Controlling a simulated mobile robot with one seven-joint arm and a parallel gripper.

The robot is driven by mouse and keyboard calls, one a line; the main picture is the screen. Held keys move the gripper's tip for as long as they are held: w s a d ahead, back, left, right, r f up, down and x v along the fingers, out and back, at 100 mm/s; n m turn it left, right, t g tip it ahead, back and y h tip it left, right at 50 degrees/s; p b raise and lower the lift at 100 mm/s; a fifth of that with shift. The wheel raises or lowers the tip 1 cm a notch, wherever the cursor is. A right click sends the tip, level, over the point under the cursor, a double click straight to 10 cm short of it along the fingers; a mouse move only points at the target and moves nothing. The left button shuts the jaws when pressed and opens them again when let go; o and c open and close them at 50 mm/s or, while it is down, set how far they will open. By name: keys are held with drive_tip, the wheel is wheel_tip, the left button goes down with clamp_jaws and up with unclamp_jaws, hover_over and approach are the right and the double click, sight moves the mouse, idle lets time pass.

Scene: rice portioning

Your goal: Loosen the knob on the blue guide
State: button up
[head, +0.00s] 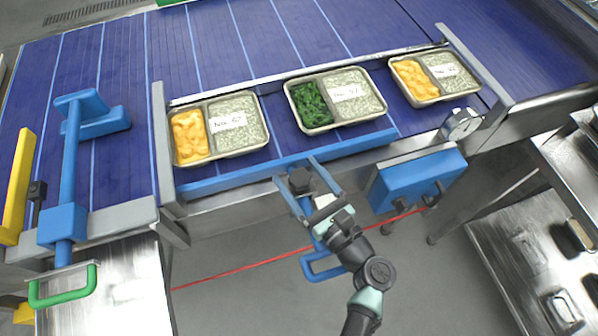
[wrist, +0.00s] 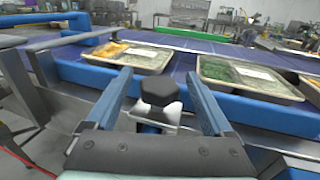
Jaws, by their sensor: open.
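The blue guide (head: 235,176) is a long bar along the near edge of the conveyor, in front of the trays. It also shows in the wrist view (wrist: 262,112). The knob (head: 300,182) is dark and faceted, at the near side of the guide. In the wrist view the knob (wrist: 160,91) sits on a pale metal bracket. My gripper (head: 297,171) is open, with one blue finger on each side of the knob. In the wrist view my gripper (wrist: 159,75) shows gaps between the knob and both fingers. The knob's lower part is partly hidden.
Three food trays lie on the blue belt behind the guide: left (head: 240,138), middle (head: 352,112) and right (head: 452,84). A blue box (head: 416,182) and a round dial (head: 460,124) are at the right. A red cord (head: 240,268) runs below. Steel tables flank both sides.

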drive_tip(key=shift+w+a, duration=0.1)
drive_tip(key=shift+w, duration=0.05)
drive_tip(key=shift+c, duration=0.2)
drive_tip(key=c, duration=1.3)
drive_tip(key=shift+w+f+n+g+y+b, duration=0.1)
drive_tip(key=shift+n+g+y+b, duration=0.55)
drive_tip(key=shift+n+g+y, duration=0.9)
drive_tip(key=shift+n+g+y+b, duration=0.45)
drive_tip(key=shift+n+g+y, duration=0.3)
drive_tip(key=shift+g+y, duration=0.25)
drive_tip(key=o, duration=1.3)
drive_tip(key=shift+o, duration=0.2)
